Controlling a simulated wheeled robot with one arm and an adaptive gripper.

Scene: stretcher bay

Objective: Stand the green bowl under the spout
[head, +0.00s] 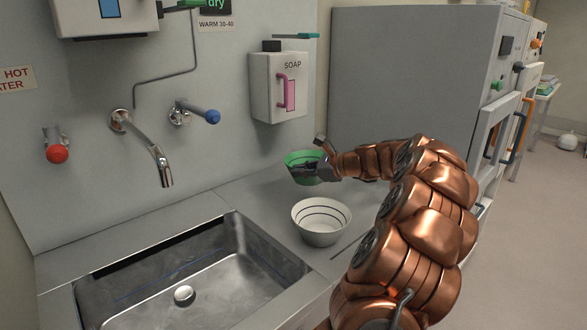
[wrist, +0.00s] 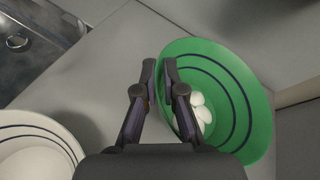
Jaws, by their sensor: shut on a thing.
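The green bowl (head: 306,180) is at the back right of the counter, below the soap dispenser. It has dark rings inside. In the wrist view the green bowl (wrist: 245,105) holds several white rounded things (wrist: 201,112). My gripper (head: 318,169) is shut on the bowl's near left rim; its fingertips (wrist: 160,68) pinch the wall in the wrist view. I cannot tell whether the bowl touches the counter. The metal spout (head: 163,172) comes out of the wall over the sink, left of the bowl.
A white bowl (head: 321,221) with dark rings stands on the counter between the green bowl and the sink (head: 262,245). A red knob (head: 57,154) and a blue-handled tap (head: 211,117) flank the spout. A soap dispenser (head: 279,90) hangs above the green bowl.

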